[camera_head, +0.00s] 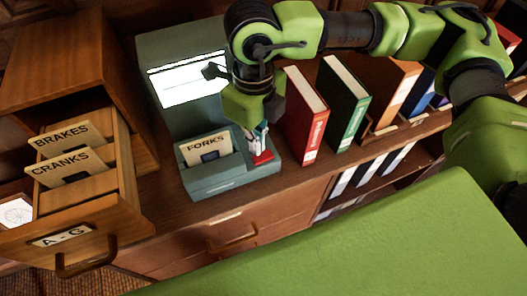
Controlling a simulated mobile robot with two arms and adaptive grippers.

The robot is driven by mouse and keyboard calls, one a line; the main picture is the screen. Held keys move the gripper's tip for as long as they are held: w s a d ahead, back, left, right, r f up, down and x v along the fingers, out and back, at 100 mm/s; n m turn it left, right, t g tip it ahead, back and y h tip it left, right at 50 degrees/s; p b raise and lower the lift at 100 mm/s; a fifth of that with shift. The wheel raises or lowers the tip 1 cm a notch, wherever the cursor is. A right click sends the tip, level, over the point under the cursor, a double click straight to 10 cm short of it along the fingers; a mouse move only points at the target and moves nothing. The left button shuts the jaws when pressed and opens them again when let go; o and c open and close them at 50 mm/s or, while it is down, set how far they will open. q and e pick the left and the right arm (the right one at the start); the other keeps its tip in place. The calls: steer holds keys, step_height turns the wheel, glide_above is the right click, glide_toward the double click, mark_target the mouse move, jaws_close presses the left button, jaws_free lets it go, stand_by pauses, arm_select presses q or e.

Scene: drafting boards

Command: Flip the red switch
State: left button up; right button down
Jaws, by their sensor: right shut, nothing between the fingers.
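The red switch (262,157) sits on the front right of a grey-green device (207,187), right of its card slot. My right gripper (258,138) comes down from above, directly over the switch, with its fingers shut and empty. The fingertips are at or very near the switch; I cannot tell whether they touch. The gripper hides part of the switch, so its position is unclear. The device's upright back holds a lit white screen (185,82). A card reading FORKS (206,147) stands in the slot. My left gripper is not in view.
Left of the device, a wooden card drawer (119,205) stands open with cards reading BRAKES (62,137) and CRANKS (65,168). A red binder (307,118) and green binder (346,104) stand close to the right of my gripper. More binders stand farther right.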

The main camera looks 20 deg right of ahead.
mark_target(257, 160)
steer(key=shift+r+p, duration=0.55)
steer(key=shift+r, duration=1.25)
steer(key=shift+s+f, duration=0.1)
